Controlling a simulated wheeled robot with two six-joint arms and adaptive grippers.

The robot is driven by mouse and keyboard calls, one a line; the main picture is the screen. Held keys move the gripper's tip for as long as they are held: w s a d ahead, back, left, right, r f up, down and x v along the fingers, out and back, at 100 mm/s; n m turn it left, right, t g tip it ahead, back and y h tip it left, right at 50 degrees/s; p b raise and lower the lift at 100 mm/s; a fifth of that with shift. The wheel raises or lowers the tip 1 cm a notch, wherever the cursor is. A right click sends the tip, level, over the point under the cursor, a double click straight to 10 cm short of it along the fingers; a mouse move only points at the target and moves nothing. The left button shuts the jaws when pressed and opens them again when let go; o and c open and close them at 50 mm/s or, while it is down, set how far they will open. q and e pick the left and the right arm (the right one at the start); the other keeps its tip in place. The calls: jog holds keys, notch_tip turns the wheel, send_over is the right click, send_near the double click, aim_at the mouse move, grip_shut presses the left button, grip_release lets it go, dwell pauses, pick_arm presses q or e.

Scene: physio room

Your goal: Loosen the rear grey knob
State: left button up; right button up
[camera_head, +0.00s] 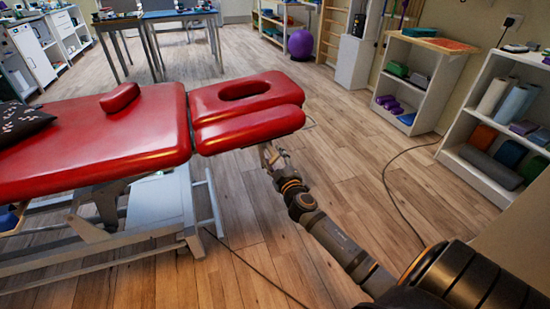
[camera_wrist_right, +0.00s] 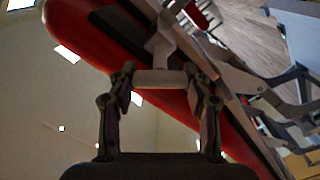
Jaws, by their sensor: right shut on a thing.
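The red treatment couch (camera_head: 95,140) has a head section (camera_head: 245,125) with an oval face hole. My right gripper (camera_head: 266,150) reaches under the right edge of this head section, its tips partly hidden by it. In the right wrist view, the underside of the red pad (camera_wrist_right: 85,35) and its metal frame show from below. There my right gripper (camera_wrist_right: 160,82) is shut on a light grey knob (camera_wrist_right: 160,77), with one finger at each end of it. I cannot tell from these views whether the knob has turned. My left gripper is not in view.
A dark cushion (camera_head: 20,122) and a red bolster (camera_head: 120,98) lie on the couch. White shelves (camera_head: 420,80) stand at the right, and a purple ball (camera_head: 301,43) at the back.

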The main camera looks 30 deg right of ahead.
jog(key=shift+n, duration=0.9)
jog(key=n, duration=0.2)
jog(key=shift+n+p, duration=0.4)
jog(key=shift+f+n, duration=0.1)
jog(key=shift+n, duration=1.1)
jog(key=shift+a+n+p, duration=0.1)
jog(key=shift+n+p, duration=0.3)
jog(key=shift+n, duration=0.7)
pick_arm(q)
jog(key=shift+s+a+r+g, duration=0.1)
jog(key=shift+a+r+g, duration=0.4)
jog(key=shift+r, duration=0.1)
pick_arm(e)
jog(key=shift+f+n, duration=0.1)
jog(key=shift+n, duration=0.2)
jog(key=o, duration=1.2)
